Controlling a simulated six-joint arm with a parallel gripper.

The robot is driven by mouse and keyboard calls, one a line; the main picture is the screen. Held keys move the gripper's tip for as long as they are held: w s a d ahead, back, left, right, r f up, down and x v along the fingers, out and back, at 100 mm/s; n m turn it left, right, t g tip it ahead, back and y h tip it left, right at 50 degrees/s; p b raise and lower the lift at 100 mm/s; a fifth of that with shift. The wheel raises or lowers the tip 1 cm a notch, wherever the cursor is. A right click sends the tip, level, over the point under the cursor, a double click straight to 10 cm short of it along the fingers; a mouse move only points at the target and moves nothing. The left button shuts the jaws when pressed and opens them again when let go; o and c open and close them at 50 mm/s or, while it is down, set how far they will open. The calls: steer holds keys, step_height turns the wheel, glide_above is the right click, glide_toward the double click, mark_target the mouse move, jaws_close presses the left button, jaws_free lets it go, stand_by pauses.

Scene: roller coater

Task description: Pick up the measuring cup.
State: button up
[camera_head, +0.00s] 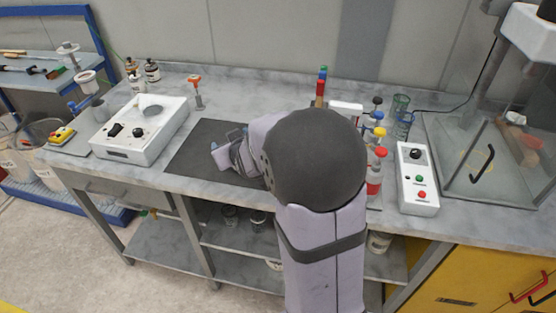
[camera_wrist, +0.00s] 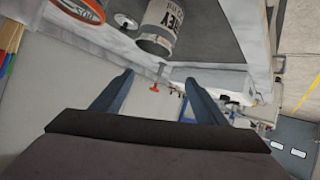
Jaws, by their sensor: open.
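I cannot tell for certain which vessel is the measuring cup. A clear greenish cup (camera_head: 400,102) stands at the back right of the bench, behind the bottles. My gripper (camera_head: 222,143) is above the dark mat (camera_head: 208,144), partly hidden by my arm, and points left. In the wrist view its two blue fingers (camera_wrist: 158,90) are wide apart with nothing between them. A labelled grey can (camera_wrist: 160,28) shows beyond them, at the top.
A white box (camera_head: 140,130) stands left of the mat, with an orange-handled tool (camera_head: 195,88) behind it. Bottles with coloured caps (camera_head: 376,150) and a control box (camera_head: 417,178) stand right of my arm. A clear-walled enclosure (camera_head: 480,160) fills the far right.

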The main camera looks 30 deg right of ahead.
steer(key=s+d+m+t+h+p, duration=0.1)
steer(key=d+t+h+p, duration=0.3)
steer(key=d, duration=0.5)
steer(key=s+f+m, duration=0.1)
steer(key=s+f, duration=0.1)
steer(key=s, duration=0.1)
steer(key=s+f+m, duration=0.1)
steer(key=s+f, duration=0.1)
steer(key=s, duration=0.2)
steer(key=s+f+m+t, duration=0.1)
steer(key=s+f, duration=0.1)
steer(key=s, duration=0.2)
steer(key=shift+s+f+b, duration=0.2)
steer(key=shift+b, duration=0.15)
steer(key=shift+w+d+f+b, duration=0.15)
steer(key=shift+w+b, duration=0.5)
steer(key=shift+b, duration=0.6)
steer(key=shift+w+d+b, duration=0.15)
steer(key=shift+w+b, duration=0.2)
steer(key=shift+b, duration=0.25)
steer(key=shift+r, duration=0.2)
steer(key=shift+w, duration=0.1)
